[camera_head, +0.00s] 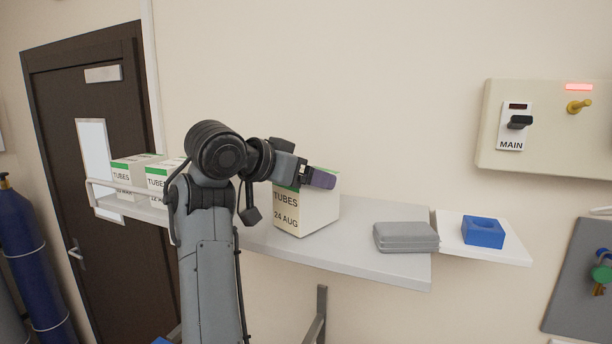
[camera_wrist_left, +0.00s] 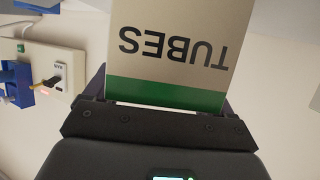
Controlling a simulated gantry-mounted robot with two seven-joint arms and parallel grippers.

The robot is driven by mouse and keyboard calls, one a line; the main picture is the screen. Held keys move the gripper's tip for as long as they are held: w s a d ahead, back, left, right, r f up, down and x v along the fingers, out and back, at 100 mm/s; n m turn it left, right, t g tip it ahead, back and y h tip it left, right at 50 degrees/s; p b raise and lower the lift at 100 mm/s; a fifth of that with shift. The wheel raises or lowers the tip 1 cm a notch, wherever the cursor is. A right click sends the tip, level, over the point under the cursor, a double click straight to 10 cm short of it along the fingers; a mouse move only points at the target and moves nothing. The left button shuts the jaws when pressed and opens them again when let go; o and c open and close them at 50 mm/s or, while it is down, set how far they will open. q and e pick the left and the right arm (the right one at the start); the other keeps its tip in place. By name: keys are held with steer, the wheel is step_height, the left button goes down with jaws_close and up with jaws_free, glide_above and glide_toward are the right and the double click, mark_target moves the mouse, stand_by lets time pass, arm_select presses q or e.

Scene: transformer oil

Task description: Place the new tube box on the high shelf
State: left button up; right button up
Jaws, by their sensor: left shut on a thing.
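A white tube box (camera_head: 305,212) with a green top band, marked "TUBES 24 AUG", is upright over the middle of the high shelf (camera_head: 370,258). My left gripper (camera_head: 305,180) is shut on its upper part, with a purple-grey finger across the top. In the left wrist view the box (camera_wrist_left: 178,45) sits between the fingers, its lettering upside down. I cannot tell whether its base touches the shelf. Two similar tube boxes (camera_head: 133,172) stand at the shelf's left end, partly hidden by my arm. My right gripper is not in view.
A grey flat case (camera_head: 405,237) lies on the shelf, right of the held box. A blue block (camera_head: 483,232) sits on a smaller white ledge (camera_head: 500,252). A switch panel (camera_head: 545,125) is on the wall. Bare shelf shows behind and between the box and case.

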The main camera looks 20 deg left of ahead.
arm_select(q)
steer(key=shift+f+b, duration=0.3)
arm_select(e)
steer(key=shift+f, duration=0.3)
arm_select(q)
steer(key=o, duration=1.1)
steer(key=shift+c, duration=0.2)
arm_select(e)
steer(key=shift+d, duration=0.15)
arm_select(q)
steer(key=shift+s, duration=0.1)
